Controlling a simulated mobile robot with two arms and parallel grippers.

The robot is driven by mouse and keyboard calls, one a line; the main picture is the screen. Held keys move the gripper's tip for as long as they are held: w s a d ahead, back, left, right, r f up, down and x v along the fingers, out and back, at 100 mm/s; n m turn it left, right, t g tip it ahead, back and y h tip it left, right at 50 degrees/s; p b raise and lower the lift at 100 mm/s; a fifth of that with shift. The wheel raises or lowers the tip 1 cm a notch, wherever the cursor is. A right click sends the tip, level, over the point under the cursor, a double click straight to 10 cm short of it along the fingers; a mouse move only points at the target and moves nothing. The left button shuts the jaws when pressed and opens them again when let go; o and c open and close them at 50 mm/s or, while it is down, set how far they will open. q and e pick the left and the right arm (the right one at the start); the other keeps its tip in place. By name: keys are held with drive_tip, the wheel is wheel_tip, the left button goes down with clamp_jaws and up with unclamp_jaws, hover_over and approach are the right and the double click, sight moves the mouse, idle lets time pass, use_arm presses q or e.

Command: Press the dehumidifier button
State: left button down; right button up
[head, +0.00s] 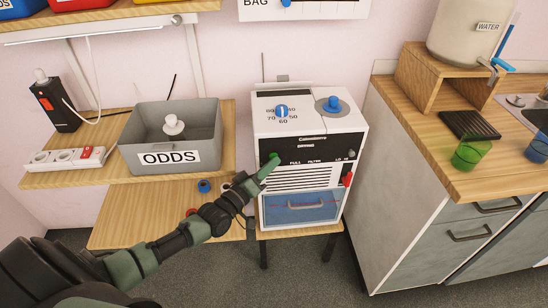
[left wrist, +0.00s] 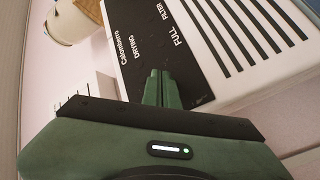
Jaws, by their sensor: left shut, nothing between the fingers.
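The dehumidifier (head: 310,178) is a white box with a black front panel (head: 325,152), a vent grille and a blue tank front below. A blue dial (head: 281,111) and a round blue knob (head: 333,104) are on its top. My left gripper (head: 273,160) is shut and empty, its fingertips at the left part of the black panel. In the left wrist view the closed green fingers (left wrist: 158,76) point at the black panel (left wrist: 128,70), near the words FULL and FILTER. A button under the tips is hidden; I cannot tell whether they touch it. My right gripper is out of view.
A grey ODDS bin (head: 205,130) stands on the wooden shelf left of the dehumidifier, with a power strip (head: 65,157). A red piece (head: 347,179) sits at the dehumidifier's right front.

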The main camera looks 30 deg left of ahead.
use_arm(q)
drive_tip(key=shift+w+a, duration=0.1)
idle(0.3)
drive_tip(key=shift+s+d+p, duration=0.35)
drive_tip(key=shift+s, duration=0.15)
drive_tip(key=s+d+p, duration=0.1)
drive_tip(key=s, duration=0.1)
drive_tip(key=s+d+p, duration=0.2)
drive_tip(key=s, duration=0.1)
drive_tip(key=shift+d, duration=0.2)
idle(0.6)
